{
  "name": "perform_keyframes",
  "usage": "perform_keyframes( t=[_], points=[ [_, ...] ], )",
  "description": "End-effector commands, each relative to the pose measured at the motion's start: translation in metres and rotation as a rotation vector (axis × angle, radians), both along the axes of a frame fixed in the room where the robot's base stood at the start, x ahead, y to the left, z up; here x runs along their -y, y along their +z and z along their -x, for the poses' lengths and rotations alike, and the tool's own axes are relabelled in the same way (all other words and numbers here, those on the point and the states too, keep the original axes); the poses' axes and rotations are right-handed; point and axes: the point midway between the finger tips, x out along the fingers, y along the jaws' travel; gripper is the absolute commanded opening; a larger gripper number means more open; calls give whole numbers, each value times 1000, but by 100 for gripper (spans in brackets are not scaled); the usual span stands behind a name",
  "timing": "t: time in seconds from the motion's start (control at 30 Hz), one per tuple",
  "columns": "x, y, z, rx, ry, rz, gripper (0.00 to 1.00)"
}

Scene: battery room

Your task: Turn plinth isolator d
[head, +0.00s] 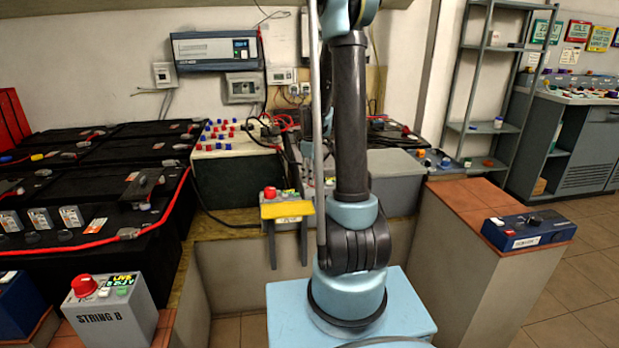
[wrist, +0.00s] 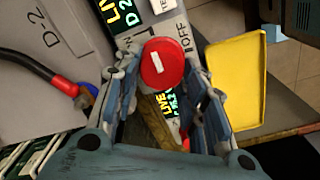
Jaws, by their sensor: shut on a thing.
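In the wrist view, a round red knob (wrist: 162,63) sits between the fingers of my gripper (wrist: 161,52), which is shut on it. The knob is on a grey box (wrist: 172,20) with a lit display reading LIVE and D2, and an OFF mark beside the knob. A second lit LIVE readout shows below the knob, partly covered by the fingers. In the head view, a red knob (head: 269,193) shows on a box behind a yellow plate. My gripper is largely hidden behind my arm there.
The yellow plate (wrist: 222,82) lies just right of my fingers in the wrist view. The STRING B box (head: 110,308) stands at front left, and a blue device (head: 528,230) on the right plinth.

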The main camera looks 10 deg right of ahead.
Motion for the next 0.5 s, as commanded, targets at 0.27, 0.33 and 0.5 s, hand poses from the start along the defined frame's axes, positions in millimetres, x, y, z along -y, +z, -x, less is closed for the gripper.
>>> perform_keyframes(
  t=[0.27, 0.33, 0.5],
  points=[
    [7, -1, 5, -8, -77, 3, 14],
    [8, -1, 5, -8, -118, 4, 14],
    [8, -1, 5, -8, -252, 5, 14]
  ],
)
